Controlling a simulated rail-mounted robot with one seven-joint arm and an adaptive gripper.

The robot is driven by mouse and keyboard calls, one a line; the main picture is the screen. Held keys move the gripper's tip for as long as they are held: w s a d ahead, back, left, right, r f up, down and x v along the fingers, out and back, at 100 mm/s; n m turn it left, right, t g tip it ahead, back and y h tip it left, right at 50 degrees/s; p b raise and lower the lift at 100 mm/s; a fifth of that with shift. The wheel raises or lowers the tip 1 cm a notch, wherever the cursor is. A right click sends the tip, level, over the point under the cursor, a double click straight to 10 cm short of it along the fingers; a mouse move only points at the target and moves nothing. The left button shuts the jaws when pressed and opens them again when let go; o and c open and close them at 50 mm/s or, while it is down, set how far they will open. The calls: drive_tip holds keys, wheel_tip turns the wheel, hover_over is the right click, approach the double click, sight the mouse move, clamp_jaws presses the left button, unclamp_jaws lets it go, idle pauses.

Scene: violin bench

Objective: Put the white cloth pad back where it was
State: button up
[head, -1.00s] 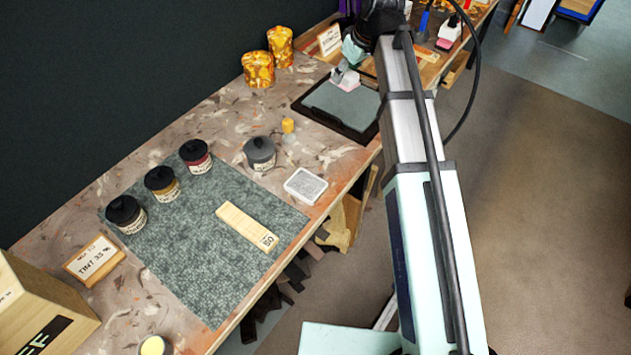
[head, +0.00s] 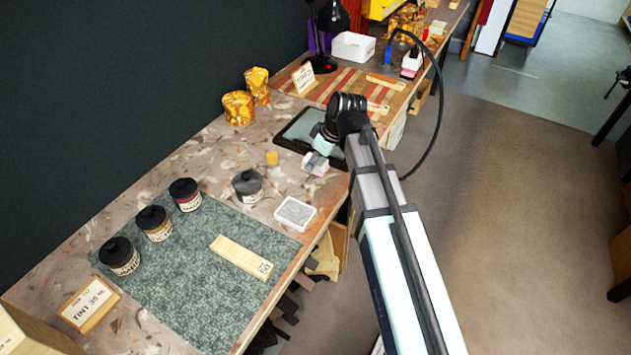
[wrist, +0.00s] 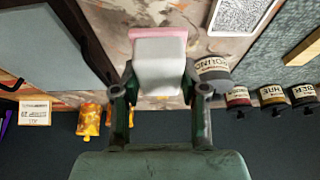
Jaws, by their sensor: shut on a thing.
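The white cloth pad (wrist: 159,65), a white block with a pink edge, is between the fingers of my gripper (wrist: 160,80) in the wrist view. My gripper is shut on it. In the head view the pad (head: 315,164) shows below my gripper (head: 322,148), over the paint-stained bench near the front corner of the black-rimmed tray (head: 290,139). I cannot tell whether the pad touches the bench.
A grey jar (head: 247,186), a small yellow item (head: 272,158) and a white-rimmed dish (head: 295,213) stand left of the pad. Dark-lidded jars (head: 156,222) and a wooden block (head: 240,257) are on the grey mat (head: 190,290). Amber cylinders (head: 238,108) stand behind.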

sight(326, 167)
drive_tip(key=shift+f+p, duration=0.4)
drive_tip(key=shift+f, duration=4.25)
drive_tip(key=shift+f, duration=0.1)
drive_tip(key=o, duration=1)
drive_tip(key=shift+f, duration=0.1)
drive_tip(key=b+v, duration=0.1)
drive_tip(key=v, duration=1.1)
drive_tip(key=shift+r, duration=0.2)
